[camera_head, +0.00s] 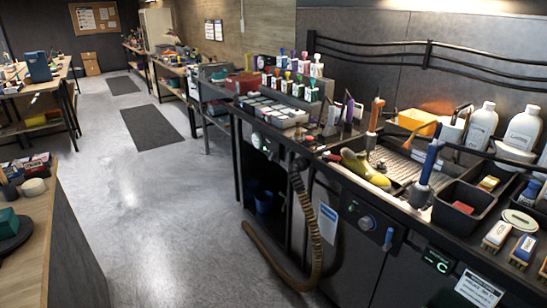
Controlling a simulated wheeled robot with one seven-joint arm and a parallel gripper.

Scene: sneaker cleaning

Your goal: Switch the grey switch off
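No part that is clearly my gripper shows in this view. No switch can be made out for certain as the grey one. A small light round fitting (257,140) is on the bench front further left. A small green-lit display (437,260) is on the front to the right. The on or off state of these controls is too small to tell.
The workbench holds a yellow-green shoe (365,167), a black bin (468,207), white bottles (483,124) and brushes (497,235). A ribbed brown hose (307,215) hangs in front and reaches the floor. A wooden-topped table (42,215) stands at left.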

